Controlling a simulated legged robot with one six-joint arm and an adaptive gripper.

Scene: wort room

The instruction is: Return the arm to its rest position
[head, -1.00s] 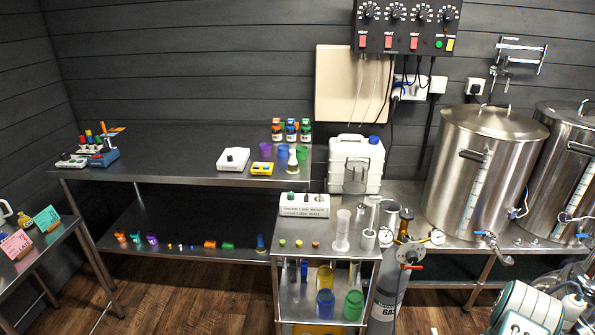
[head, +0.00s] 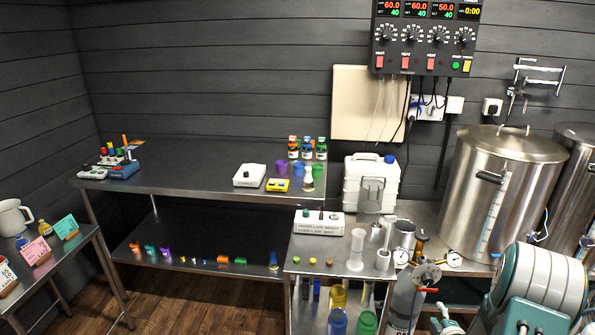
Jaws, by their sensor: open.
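Banded white and teal rounded parts (head: 540,290), which look like links of my own arm, fill the lower right corner of the head view. They stand in front of the steel kettles and the bench there. I cannot make out my gripper or its fingertips in this view. No object is seen held by the arm.
A steel kettle (head: 506,195) stands right of a white jerrycan (head: 372,183). A steel trolley (head: 345,264) holds glassware and a grey gas cylinder (head: 405,305) is beside it. A long steel table (head: 200,180) has bottles and small devices. Wooden floor (head: 190,300) is open at lower left.

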